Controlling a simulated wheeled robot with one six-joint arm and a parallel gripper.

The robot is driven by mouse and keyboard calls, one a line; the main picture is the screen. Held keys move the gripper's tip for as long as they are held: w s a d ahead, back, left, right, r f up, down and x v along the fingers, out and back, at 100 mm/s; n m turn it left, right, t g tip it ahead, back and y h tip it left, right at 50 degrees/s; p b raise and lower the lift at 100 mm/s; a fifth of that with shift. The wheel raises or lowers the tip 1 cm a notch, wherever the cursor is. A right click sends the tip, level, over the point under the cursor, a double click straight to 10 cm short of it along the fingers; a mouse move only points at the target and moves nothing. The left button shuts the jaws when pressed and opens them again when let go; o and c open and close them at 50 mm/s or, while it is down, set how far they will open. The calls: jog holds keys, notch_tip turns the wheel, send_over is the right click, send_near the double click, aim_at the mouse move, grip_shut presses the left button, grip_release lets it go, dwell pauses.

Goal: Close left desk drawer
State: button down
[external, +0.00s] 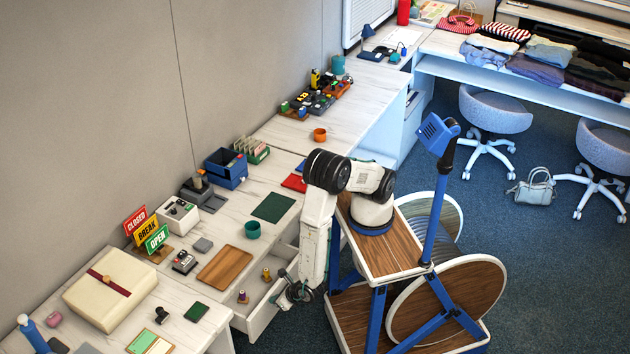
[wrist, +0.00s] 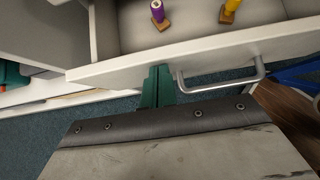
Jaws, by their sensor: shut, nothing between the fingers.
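The white desk drawer (external: 266,311) is open, pulled out from under the desk in the external view. Its front panel (wrist: 215,48) crosses the wrist view, with a metal bar handle (wrist: 225,86) on it. Inside are a purple spool (wrist: 158,14) and a yellow-topped spool (wrist: 229,10). My gripper (external: 291,297) is at the outer side of the drawer front. In the wrist view its green fingers (wrist: 157,84) are shut and empty, beside the left end of the handle. I cannot tell whether they touch the panel.
The desktop above holds a wooden tray (external: 225,265), a teal cup (external: 252,230), a dark green mat (external: 273,207) and small signs (external: 147,232). My wheeled base stands right of the drawer. Blue carpet (external: 540,265) lies open at the right, with chairs (external: 495,110) farther back.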

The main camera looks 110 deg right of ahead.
jog(key=w+d, duration=0.7)
dwell(0.5)
jog(key=s+a+f+v, duration=0.1)
jog(key=f+v, duration=0.1)
jog(key=v, duration=1)
jog(key=a+f+t+h, duration=0.2)
jog(key=a+f, duration=0.1)
jog(key=a, duration=0.2)
jog(key=w+d+r+x, duration=0.1)
jog(key=r+x, duration=0.1)
jog(key=x, duration=1.1)
jog(key=shift+w+d+r, duration=0.25)
jog(key=shift+d, duration=0.1)
